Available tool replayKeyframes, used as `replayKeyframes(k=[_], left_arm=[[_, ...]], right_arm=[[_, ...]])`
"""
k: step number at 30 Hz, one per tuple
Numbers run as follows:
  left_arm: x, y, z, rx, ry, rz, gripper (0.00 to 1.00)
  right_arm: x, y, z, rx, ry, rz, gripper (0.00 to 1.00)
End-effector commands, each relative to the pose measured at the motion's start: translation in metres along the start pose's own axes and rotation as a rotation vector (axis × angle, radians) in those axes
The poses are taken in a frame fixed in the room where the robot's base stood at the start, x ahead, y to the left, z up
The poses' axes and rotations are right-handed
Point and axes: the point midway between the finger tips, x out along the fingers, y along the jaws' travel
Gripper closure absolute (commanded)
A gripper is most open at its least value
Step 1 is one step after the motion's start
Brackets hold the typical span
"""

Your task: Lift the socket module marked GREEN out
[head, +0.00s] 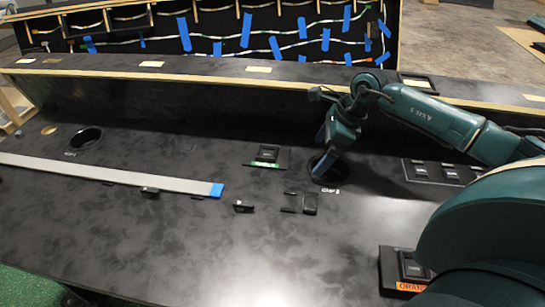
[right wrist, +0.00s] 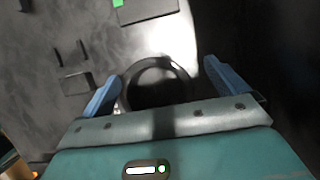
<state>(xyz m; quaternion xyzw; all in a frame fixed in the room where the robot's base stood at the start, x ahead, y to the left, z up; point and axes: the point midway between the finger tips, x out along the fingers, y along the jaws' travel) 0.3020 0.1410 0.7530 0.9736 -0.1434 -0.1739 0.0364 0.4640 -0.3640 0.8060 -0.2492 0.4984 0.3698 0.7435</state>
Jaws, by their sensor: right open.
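The socket module (head: 268,153) with the green label strip is a small black block seated in a flat dark plate on the console, left of my right gripper in the head view. The edge of its plate (right wrist: 148,10) and a green patch show at the top of the right wrist view. My right gripper (head: 322,150) is open and empty. It points down over a round black opening (head: 326,165), which lies between and beyond its blue fingers (right wrist: 165,80) in the wrist view. The fingers are apart from the module. My left gripper is not in view.
An orange-labelled module (head: 412,266) stands at front right, near my arm. A plate with two dark modules (head: 440,172) lies right. Small black brackets (head: 310,203), a long grey strip (head: 110,175) and another round opening (head: 85,139) lie left.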

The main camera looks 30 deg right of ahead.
Motion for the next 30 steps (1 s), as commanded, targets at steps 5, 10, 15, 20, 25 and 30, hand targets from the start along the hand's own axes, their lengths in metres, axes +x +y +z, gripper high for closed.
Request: replayKeyframes(k=[5, 10, 15, 20, 25, 30], left_arm=[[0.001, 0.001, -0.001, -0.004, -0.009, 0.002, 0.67], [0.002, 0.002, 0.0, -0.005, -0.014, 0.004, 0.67], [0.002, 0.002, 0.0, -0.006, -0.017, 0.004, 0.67], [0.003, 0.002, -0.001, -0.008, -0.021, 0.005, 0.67], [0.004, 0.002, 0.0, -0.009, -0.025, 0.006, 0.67], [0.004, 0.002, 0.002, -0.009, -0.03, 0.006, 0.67]], right_arm=[[0.011, 0.001, 0.035, -0.003, -0.009, 0.002, 0.02], [0.02, 0.001, 0.053, -0.001, -0.006, 0.002, 0.02], [0.025, 0.001, 0.064, 0.0, -0.007, 0.002, 0.02], [0.035, 0.001, 0.089, -0.001, -0.008, 0.004, 0.02], [0.047, 0.002, 0.103, 0.002, -0.003, 0.005, 0.02], [0.053, 0.001, 0.103, 0.001, -0.004, 0.001, 0.02]])
